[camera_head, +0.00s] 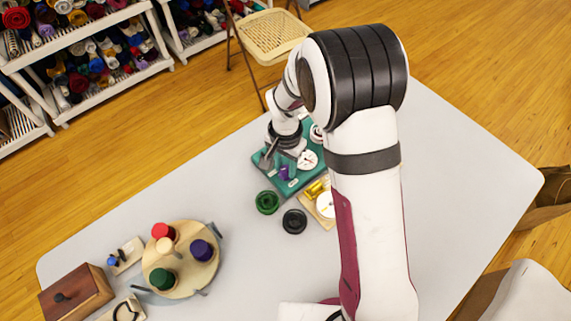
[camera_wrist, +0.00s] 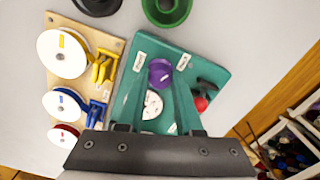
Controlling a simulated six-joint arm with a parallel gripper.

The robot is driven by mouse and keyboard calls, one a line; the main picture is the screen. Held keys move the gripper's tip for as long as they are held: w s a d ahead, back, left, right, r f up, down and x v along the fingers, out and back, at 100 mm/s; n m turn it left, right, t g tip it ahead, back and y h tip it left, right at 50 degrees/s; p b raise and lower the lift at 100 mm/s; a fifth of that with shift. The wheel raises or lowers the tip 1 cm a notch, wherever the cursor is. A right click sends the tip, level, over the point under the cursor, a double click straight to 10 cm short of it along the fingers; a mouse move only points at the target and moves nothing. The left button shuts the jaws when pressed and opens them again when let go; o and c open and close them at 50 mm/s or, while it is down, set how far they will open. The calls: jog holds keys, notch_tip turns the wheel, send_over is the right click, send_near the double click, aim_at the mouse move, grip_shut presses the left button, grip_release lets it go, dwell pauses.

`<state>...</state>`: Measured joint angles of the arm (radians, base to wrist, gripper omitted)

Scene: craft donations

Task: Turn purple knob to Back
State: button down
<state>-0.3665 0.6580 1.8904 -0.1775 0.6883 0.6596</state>
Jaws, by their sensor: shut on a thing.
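The purple knob (camera_wrist: 160,73) stands on a teal board (camera_wrist: 205,72) in the wrist view. The fingers of my gripper (camera_wrist: 160,85) reach to it from both sides and are shut on it. Small white labels (camera_wrist: 183,62) sit around the knob, too small to read. In the head view the purple knob (camera_head: 284,173) shows near the front of the teal board (camera_head: 292,193), below my wrist. My arm hides part of the board there. Which label the knob faces I cannot tell.
A white dial (camera_wrist: 152,104) and a red-topped black part (camera_wrist: 200,103) share the teal board. A wooden board (camera_wrist: 82,25) with discs and levers lies beside it. Green (camera_head: 267,202) and black (camera_head: 294,221) round pieces stand near. A round wooden stand (camera_head: 182,285) is farther left.

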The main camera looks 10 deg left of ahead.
jog(key=shift+m, duration=0.3)
dwell(0.4)
jog(key=c, duration=0.6)
grip_release()
